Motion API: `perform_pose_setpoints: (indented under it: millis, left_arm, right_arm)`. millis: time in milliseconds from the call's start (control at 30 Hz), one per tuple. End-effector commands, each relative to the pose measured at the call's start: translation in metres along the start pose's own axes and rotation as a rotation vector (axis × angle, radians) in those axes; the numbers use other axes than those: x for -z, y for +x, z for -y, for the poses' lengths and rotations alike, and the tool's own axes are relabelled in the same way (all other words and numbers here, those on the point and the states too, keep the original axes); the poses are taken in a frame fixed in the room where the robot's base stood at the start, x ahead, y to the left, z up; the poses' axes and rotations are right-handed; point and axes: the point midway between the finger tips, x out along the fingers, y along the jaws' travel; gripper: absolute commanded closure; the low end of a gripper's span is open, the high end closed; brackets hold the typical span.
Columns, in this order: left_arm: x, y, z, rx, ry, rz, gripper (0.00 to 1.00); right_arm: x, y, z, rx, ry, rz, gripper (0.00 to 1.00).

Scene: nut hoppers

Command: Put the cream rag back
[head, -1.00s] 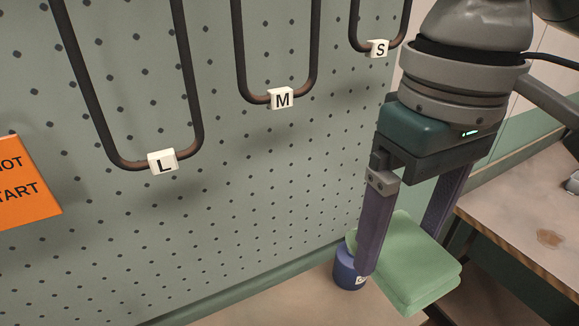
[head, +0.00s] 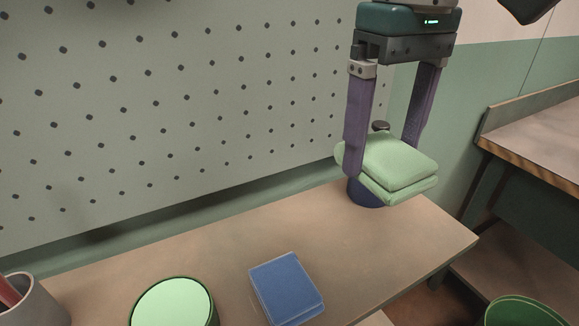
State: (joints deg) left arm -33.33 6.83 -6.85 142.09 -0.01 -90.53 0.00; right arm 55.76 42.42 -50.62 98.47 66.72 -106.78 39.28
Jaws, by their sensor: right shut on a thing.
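My right gripper (head: 388,130) points down at the upper right of the head view. Its two purple fingers are shut on a folded light green rag (head: 392,160), one finger on each side. No cream rag is in view; the held cloth looks green. The rag appears in front of and above a dark blue cylinder (head: 365,196) at the back of the bench (head: 370,245), hiding much of it. I cannot tell whether they touch. My left gripper is not in view.
A folded blue cloth (head: 288,287) lies on the bench. A green round container (head: 173,304) and a grey cup (head: 32,305) with a red thing stand left of it. A pegboard (head: 190,110) rises behind. A green bin (head: 525,313) and another bench (head: 535,130) are at right.

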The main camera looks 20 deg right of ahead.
Motion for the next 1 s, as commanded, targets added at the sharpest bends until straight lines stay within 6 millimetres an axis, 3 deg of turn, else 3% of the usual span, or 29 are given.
perform_pose_setpoints:
  millis: [200, 400, 567, 800, 1000]
  left_arm:
    - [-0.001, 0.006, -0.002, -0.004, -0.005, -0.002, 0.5]
    - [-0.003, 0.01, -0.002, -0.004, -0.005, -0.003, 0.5]
    - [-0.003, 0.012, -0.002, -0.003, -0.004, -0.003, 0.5]
    - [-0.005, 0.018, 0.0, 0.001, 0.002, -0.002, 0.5]
    - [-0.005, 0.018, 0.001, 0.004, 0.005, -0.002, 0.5]
  right_arm:
    - [-0.002, 0.068, 0.0, -0.001, 0.001, 0.007, 0.68]
    - [-0.002, 0.111, 0.0, -0.002, 0.0, 0.003, 0.68]
    - [-0.001, 0.124, 0.0, 0.0, 0.001, 0.001, 0.68]
    - [-0.001, 0.16, 0.0, -0.001, 0.001, 0.001, 0.68]
    - [-0.001, 0.164, 0.0, -0.001, 0.001, -0.001, 0.68]
